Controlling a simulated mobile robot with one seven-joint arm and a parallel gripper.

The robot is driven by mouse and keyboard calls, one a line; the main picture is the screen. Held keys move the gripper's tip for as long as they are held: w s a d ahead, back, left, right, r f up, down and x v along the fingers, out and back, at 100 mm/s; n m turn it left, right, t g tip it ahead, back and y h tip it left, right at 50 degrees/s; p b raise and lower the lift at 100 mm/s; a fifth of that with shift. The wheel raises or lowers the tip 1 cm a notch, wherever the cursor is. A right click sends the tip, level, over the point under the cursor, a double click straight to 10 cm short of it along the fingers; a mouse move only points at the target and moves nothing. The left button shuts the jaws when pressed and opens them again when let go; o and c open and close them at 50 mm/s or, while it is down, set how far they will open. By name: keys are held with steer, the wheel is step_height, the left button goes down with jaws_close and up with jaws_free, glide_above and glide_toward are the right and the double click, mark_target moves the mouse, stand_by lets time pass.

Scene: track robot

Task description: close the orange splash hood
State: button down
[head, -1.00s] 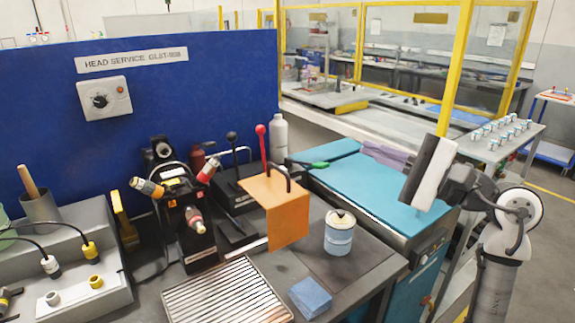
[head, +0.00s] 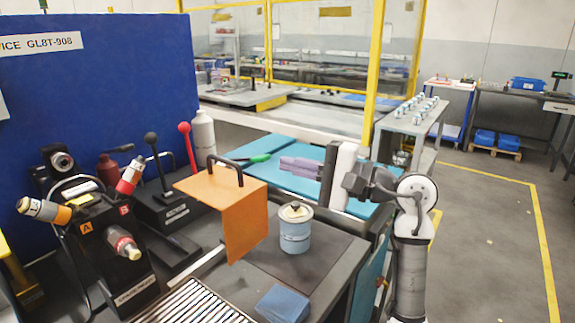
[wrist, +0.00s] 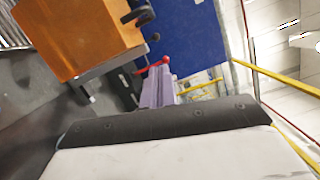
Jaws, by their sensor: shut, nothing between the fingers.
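The orange splash hood (head: 217,198) is a bent sheet with a flat top and a hanging front panel, standing over the dark bench. A black handle (head: 225,168) arches from its top. In the wrist view the hood (wrist: 85,40) fills the upper left, with its handle (wrist: 140,12) beside it. My gripper (head: 283,166) is to the right of the hood, its purple fingers pointing left toward it, with a gap between. The fingers (wrist: 158,88) are together and empty. What lies under the hood is mostly hidden.
A blue-labelled can (head: 295,232) stands just right of the hood. A red-knobbed lever (head: 187,145) and a grey bottle (head: 203,137) stand behind it. A blue cloth stack (head: 283,303) and ribbed tray (head: 195,305) lie in front. The floor at right is open.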

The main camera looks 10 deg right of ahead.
mark_target(245, 179)
steer(key=a+p, duration=0.1)
steer(key=a, duration=0.2)
steer(key=a+p, duration=0.1)
steer(key=a, duration=0.2)
steer(key=w+a+r+p, duration=0.1)
steer(key=a+p, duration=0.1)
steer(key=a, duration=0.1)
